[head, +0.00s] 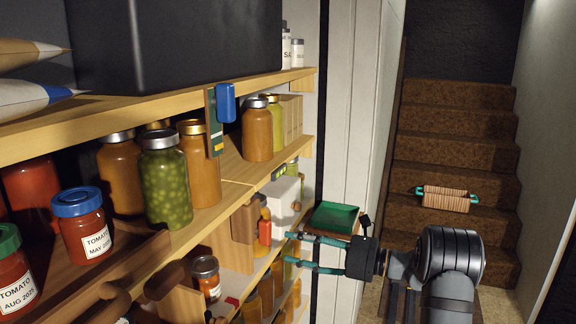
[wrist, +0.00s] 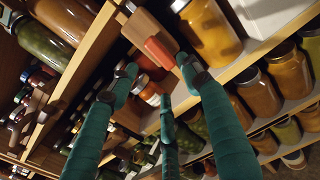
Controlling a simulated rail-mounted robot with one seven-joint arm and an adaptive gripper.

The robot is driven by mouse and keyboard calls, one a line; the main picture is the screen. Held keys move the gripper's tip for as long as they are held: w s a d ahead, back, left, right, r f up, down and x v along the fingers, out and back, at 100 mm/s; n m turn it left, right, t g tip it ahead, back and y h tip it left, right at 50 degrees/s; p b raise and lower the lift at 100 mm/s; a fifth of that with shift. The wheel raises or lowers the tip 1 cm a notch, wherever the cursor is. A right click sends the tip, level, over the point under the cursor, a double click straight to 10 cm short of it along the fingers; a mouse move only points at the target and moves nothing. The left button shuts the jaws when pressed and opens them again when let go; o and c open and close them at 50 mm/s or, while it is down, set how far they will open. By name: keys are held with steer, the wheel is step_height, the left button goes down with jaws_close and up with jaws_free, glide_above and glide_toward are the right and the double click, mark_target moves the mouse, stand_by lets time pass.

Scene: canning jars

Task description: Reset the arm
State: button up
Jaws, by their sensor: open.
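My gripper (head: 289,247) points left toward the pantry shelves in the head view, its teal fingers spread with nothing between them. In the wrist view the teal fingers of my gripper (wrist: 160,78) are apart, in front of shelves with jars. A small orange-red item (wrist: 158,53) and a jar with a white label (wrist: 150,94) show beyond the fingertips. I cannot tell whether any finger touches the shelf. My arm comes in from the bottom right of the head view.
Jars crowd the shelves, including a green-filled jar (head: 165,183) and a blue-lidded tomato jar (head: 82,227). A white box (head: 281,196) and a green tray (head: 335,217) are near my gripper.

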mark_target(271, 236)
steer(key=x, duration=0.7)
steer(key=shift+w+a, duration=0.1)
steer(key=shift+a, duration=0.2)
steer(key=shift+w+f+n+b, duration=0.2)
steer(key=shift+f+n+b, duration=0.25)
steer(key=shift+b, duration=0.55)
steer(key=n+b, duration=0.2)
steer(key=b, duration=0.1)
steer(key=shift+d, duration=0.15)
steer(key=n+b, duration=0.4)
steer(key=shift+w+f+n, duration=0.1)
steer(key=shift+w+n, duration=0.05)
steer(key=shift+n, duration=0.1)
steer(key=n, duration=0.1)
steer(key=n+b, duration=0.2)
steer(key=n, duration=0.1)
steer(key=shift+w+r, duration=0.15)
steer(key=shift+r, duration=0.1)
steer(key=shift+r+n+b, duration=0.2)
steer(key=shift+n+b, duration=0.2)
steer(key=shift+n, duration=0.3)
steer(key=shift+r, duration=0.1)
